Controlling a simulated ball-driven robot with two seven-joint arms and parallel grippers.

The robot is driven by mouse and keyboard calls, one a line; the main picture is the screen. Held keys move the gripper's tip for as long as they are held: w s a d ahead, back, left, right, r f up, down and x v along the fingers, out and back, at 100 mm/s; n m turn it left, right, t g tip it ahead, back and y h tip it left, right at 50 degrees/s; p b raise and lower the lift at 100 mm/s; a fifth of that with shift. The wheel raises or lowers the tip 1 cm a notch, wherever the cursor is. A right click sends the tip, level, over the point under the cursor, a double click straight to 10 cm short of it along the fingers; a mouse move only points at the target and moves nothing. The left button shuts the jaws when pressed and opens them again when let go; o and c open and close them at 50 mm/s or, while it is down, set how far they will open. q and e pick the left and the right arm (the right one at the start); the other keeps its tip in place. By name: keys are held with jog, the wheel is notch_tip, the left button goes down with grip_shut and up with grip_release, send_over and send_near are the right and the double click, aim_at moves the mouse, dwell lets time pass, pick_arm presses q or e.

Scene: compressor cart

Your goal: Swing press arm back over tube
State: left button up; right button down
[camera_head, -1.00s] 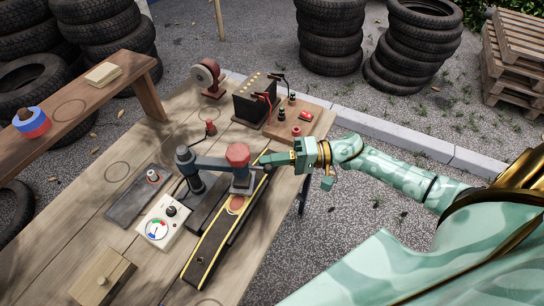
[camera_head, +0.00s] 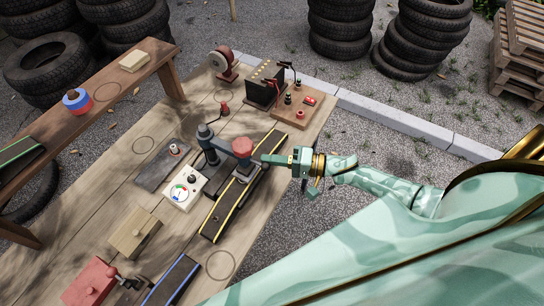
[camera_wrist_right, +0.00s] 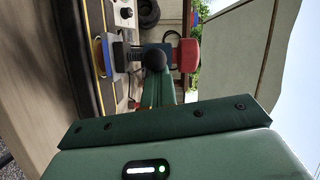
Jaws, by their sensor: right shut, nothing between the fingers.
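The press has an upright dark post (camera_head: 206,140) and a blue-grey arm with a red-topped head (camera_head: 242,147). The head stands over the black strip with yellow edges (camera_head: 223,213), which I take for the tube. In the right wrist view the red top (camera_wrist_right: 187,52), a black ball (camera_wrist_right: 156,60) and the yellow-edged strip (camera_wrist_right: 88,70) show. My right gripper (camera_head: 265,159) is shut and empty, its fingertips beside the right side of the press head. The wrist view shows the fingers (camera_wrist_right: 158,90) close to the black ball; I cannot tell if they touch. My left gripper is not in view.
A gauge box (camera_head: 184,191) and a dark plate (camera_head: 163,167) lie left of the press. A wooden block (camera_head: 134,233) and a red clamp block (camera_head: 91,284) are nearer.

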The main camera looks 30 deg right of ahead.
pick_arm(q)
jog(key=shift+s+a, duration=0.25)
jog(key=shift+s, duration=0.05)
pick_arm(e)
jog(key=v, duration=1.6)
jog(key=shift+s, duration=0.2)
